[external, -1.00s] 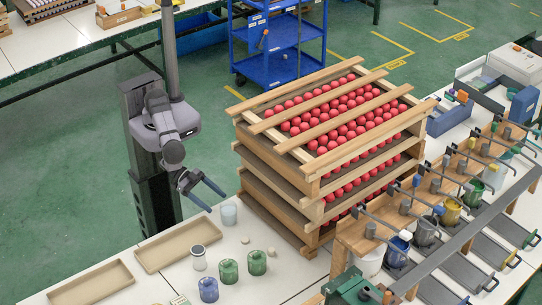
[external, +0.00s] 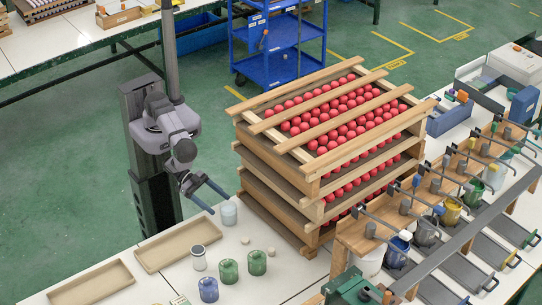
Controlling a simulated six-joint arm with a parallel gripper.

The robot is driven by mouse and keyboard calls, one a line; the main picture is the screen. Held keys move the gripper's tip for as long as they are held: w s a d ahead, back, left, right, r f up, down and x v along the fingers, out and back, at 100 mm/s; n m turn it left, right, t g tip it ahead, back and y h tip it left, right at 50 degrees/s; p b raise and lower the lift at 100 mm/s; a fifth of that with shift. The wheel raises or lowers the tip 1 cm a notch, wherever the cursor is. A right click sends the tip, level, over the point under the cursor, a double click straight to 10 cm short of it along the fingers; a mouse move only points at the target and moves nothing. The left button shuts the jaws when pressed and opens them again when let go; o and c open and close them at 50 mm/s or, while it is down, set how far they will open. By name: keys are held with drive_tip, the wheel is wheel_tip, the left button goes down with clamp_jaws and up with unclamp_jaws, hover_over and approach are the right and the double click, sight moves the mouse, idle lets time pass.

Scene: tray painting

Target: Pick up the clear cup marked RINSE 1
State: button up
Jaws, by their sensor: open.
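A clear, slightly bluish cup (external: 229,213) stands upright on the white table, beside the wooden crate stack. Any marking on it is too small to read. Another clear cup or jar (external: 198,257) with a dark rim stands nearer the front; its marking is also unreadable. My gripper (external: 220,203) is open, its fingers pointing down and right toward the bluish cup. The fingertips are close to the cup's upper left side; I cannot tell whether they touch it.
Two green jars (external: 229,271) and a blue jar (external: 208,289) stand in front. A shallow tan tray (external: 176,243) lies left of the cup. The wooden crate stack (external: 270,217) with red balls stands close on the right. Small pale pieces (external: 245,240) lie on the table.

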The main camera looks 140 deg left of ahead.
sight(222, 206)
drive_tip(key=shift+b+x, duration=0.9)
drive_tip(key=shift+x, duration=1.65)
drive_tip(key=c, duration=1.3)
